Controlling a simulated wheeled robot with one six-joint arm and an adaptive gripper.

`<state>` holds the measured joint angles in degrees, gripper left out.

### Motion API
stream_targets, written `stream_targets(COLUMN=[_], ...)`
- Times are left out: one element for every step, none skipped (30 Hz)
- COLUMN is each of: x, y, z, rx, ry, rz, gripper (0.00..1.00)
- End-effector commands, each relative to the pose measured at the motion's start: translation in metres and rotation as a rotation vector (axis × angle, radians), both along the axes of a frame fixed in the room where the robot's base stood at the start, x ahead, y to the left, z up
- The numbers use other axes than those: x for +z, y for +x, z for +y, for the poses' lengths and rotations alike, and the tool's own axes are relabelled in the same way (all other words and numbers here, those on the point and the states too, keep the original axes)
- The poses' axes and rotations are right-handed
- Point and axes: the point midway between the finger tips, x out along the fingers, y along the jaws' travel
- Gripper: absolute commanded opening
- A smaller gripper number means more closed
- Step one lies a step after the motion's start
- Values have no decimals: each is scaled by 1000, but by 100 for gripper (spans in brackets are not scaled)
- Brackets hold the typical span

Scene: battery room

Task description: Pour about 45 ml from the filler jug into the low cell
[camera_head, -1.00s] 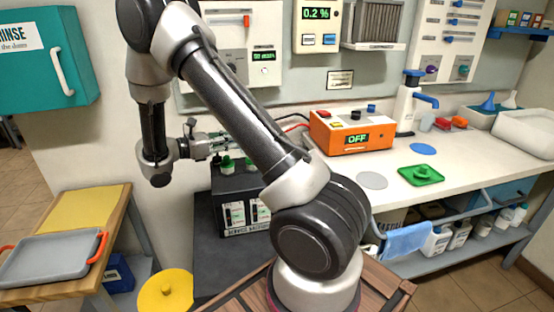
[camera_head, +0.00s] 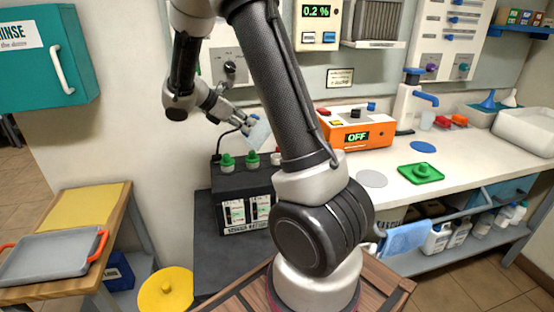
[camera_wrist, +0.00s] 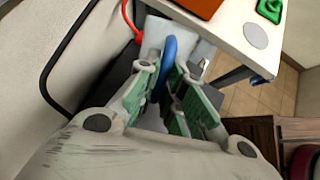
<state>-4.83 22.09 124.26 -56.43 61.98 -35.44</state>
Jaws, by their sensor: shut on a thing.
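The filler jug (camera_head: 259,132) is pale and translucent and looks tilted above the back of the battery. My gripper (camera_head: 246,127) is shut on its blue handle (camera_wrist: 169,62), which sits between the green finger pads in the wrist view. The dark battery (camera_head: 205,192) stands below, with white indicator panels on its front and two green caps (camera_head: 227,160) showing on top. A pale round thing (camera_head: 276,158) shows right of the caps, partly behind my arm. I cannot tell which cell is low, nor see liquid leaving the jug.
An orange charger (camera_head: 362,134) reading OFF sits on the white counter (camera_head: 390,190), right of the battery. A green tray (camera_head: 421,175) lies farther right. A wall unit (camera_head: 317,12) reads 0.2 %. In the wrist view, a black cable (camera_wrist: 62,55) and a red cable (camera_wrist: 127,18) run near the jug.

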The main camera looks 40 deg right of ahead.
Motion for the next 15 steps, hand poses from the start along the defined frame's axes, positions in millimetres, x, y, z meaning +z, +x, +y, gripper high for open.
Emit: stream_targets(x=[1,1,1,1,1,1,1,1,0,0,0,1,1,1,1], y=[0,0,-1,-1,-1,-1,-1,-1,-2,-2,-2,-2,-2,-2,-2], z=[-2,-3,-4,-5,-6,-7,-7,-8,-8,-9,-9,-10,-10,-10,-11], rx=[-1,1,-2,-1,-1,-2,-1,0,-1,-2,-1,-2,-1,0,-1], ry=[19,32,49,62,73,87,98,108,120,130,137,147,156,163,172], rz=[-6,-8,-10,-13,-14,-16,-19,-20,-21,-22,-23,-26,-28,-29,-31], gripper=[0,0,0,0,0,0,0,0,0,0,0,0,0,0,0])
